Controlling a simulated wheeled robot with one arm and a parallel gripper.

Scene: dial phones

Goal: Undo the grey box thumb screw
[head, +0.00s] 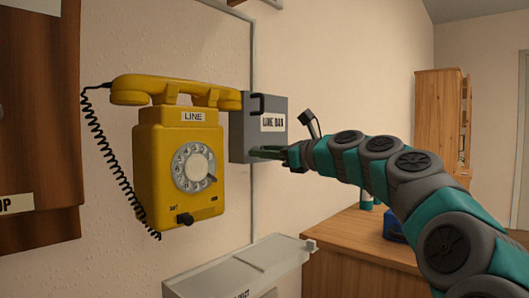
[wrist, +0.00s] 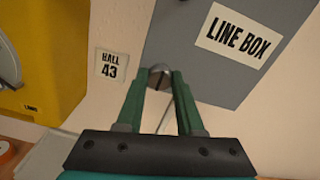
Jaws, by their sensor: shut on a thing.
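The grey box (head: 262,128) with a "LINE BOX" label hangs on the wall to the right of the yellow phone. Its front fills the upper right of the wrist view (wrist: 200,62). The thumb screw (wrist: 160,78) is a small round grey knob at the box's lower edge in the wrist view. My gripper (wrist: 160,84) has its two green fingers shut on the thumb screw, one on each side. In the head view my gripper (head: 268,153) reaches the box's lower front from the right, and the screw cannot be made out there.
The yellow dial phone (head: 176,150) with its coiled cord hangs close to the left of the box. A "HALL 43" tag (wrist: 110,67) is on the wall. A grey case (head: 240,268) is below, and a wooden desk (head: 350,238) and cabinet (head: 437,115) stand to the right.

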